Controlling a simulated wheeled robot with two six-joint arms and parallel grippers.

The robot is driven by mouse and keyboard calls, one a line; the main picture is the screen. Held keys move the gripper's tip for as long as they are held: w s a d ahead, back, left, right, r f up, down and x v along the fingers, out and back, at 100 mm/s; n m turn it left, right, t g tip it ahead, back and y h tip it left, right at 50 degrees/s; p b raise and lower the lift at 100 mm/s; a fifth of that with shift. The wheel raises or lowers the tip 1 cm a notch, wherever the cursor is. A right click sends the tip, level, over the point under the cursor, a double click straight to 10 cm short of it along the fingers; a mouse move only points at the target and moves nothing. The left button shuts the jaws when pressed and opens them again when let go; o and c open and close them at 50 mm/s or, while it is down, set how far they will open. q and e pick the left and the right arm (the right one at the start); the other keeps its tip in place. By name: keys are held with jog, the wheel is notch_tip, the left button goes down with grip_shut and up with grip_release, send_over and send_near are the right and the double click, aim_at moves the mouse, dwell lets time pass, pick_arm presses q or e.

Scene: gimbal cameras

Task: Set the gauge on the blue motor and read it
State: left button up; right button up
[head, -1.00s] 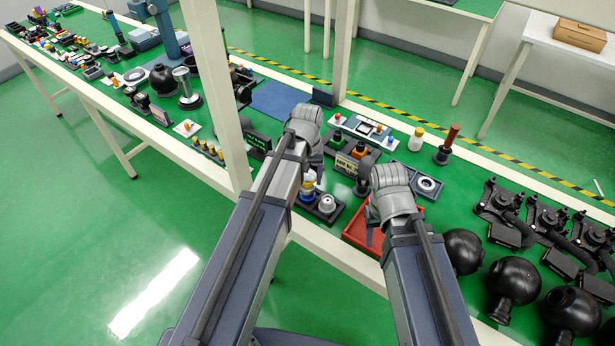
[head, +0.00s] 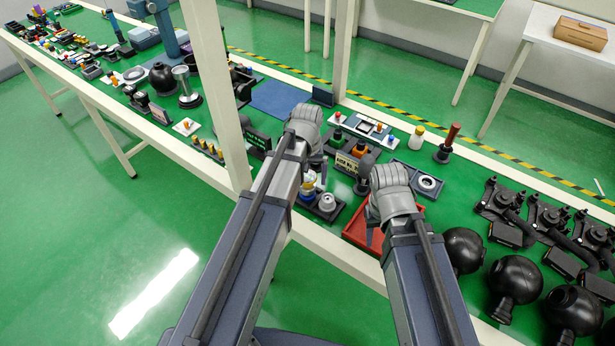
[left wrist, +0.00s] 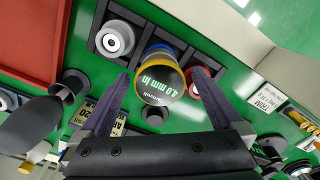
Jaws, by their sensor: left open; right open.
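A round gauge (left wrist: 160,84) with a yellow rim and a dark face stands in a dark holder in the left wrist view. My left gripper (left wrist: 158,72) is open, with one finger on each side of the gauge; contact cannot be told. In the head view the left gripper (head: 316,165) hides part of this spot. My right gripper (head: 371,232) is open and empty over the red tray (head: 354,232).
A silver-white round part (left wrist: 114,39) sits in the holder (left wrist: 140,20) beside the gauge, and a red-ringed part (left wrist: 203,82) is on its other side. Black round housings (head: 512,278) stand at the right. A beige post (head: 218,90) rises left of my left arm.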

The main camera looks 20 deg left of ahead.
aim_at(308, 175)
pick_arm(q)
jog(key=shift+r+p, duration=3.75)
jog(key=shift+r, duration=0.15)
pick_arm(e)
notch_tip(308, 175, up, 8)
jog(key=shift+f, duration=0.2)
pick_arm(q)
jog(key=s+d+m+y, duration=0.1)
jog(key=s+d+m, duration=0.5)
jog(key=s+d, duration=0.4)
jog(key=s, duration=0.4)
jog(key=shift+s+d+m, duration=0.25)
jog(key=shift+m, duration=0.05)
